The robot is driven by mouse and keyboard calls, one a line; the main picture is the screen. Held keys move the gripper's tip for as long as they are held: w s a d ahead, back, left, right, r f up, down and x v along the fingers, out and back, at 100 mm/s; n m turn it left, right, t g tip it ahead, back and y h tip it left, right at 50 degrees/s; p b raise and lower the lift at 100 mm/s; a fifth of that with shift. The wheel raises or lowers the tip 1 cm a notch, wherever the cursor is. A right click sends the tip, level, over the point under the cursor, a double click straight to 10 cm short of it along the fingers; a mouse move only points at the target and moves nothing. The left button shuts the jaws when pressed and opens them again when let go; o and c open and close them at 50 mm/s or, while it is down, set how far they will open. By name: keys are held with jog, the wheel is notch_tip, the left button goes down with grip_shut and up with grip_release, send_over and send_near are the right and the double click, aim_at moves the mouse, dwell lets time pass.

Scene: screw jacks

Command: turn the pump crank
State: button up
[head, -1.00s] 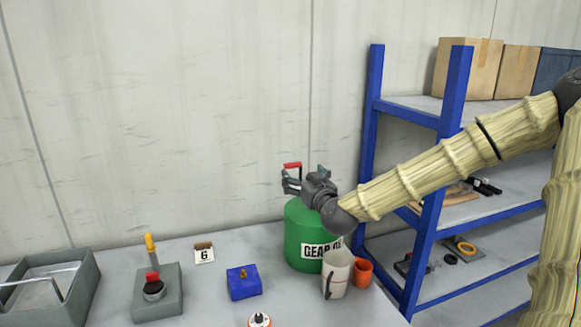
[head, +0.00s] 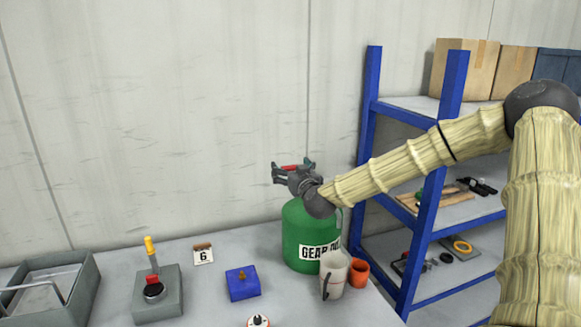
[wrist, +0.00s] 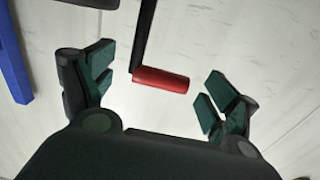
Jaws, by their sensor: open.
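My gripper (head: 293,166) is open above the green gear oil drum (head: 297,232). The fingers also show in the wrist view (wrist: 157,90); I see gaps between the grip and both fingers. The pump body is mostly hidden behind my gripper and wrist.
A white jug (head: 334,275) and an orange cup (head: 358,272) stand right of the drum. A blue block (head: 242,283), a grey lever box (head: 158,300) and a grey tray (head: 85,285) are to the left. A blue shelf rack (head: 432,200) stands at right.

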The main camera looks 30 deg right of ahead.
jog(key=shift+w+d, duration=0.15)
jog(key=shift+w, duration=0.2)
jog(key=shift+c, duration=0.3)
jog(key=c, duration=1.4)
